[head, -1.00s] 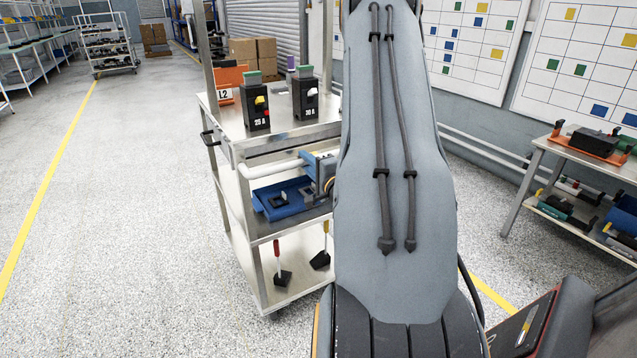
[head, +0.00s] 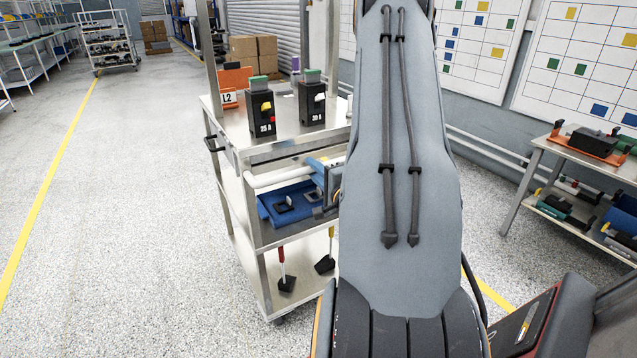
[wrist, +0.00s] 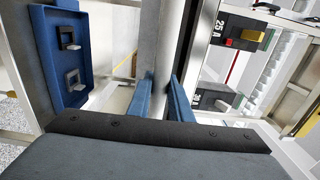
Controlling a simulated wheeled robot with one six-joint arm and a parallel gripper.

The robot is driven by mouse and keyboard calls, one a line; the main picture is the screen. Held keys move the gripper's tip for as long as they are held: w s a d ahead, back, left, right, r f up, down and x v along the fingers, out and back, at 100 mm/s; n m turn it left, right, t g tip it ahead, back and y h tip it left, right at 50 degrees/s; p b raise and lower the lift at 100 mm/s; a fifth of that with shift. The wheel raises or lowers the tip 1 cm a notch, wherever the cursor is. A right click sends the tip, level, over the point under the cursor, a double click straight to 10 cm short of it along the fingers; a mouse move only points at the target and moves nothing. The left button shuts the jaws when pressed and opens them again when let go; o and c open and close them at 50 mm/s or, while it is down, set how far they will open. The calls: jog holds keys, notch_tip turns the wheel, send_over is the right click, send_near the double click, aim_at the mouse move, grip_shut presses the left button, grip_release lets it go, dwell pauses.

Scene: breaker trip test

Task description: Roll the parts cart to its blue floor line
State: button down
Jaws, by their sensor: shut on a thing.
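The parts cart (head: 238,170) is a metal cart with several shelves, left of my arm in the head view. Its pale push bar (head: 275,178) runs across the near side. My gripper (head: 328,172) is at the right part of this bar, partly hidden behind my arm. In the wrist view my gripper's two blue fingers (wrist: 160,98) are shut on the push bar (wrist: 172,40), one on each side. The blue floor line is not visible in either view.
Two breakers, 25 A (head: 262,115) and 30 A (head: 312,104), stand on the cart top. A blue tray (head: 268,208) is on its middle shelf. A workbench (head: 535,165) stands at right. Open floor (head: 130,220) and a yellow line (head: 45,185) lie left.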

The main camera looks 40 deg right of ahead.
jog(key=p+v, duration=0.9)
jog(key=v, duration=1.4)
jog(key=shift+s+a, duration=0.2)
jog(key=shift+s, duration=0.1)
dwell(2.7)
jog(key=c, duration=1.5)
grip_release()
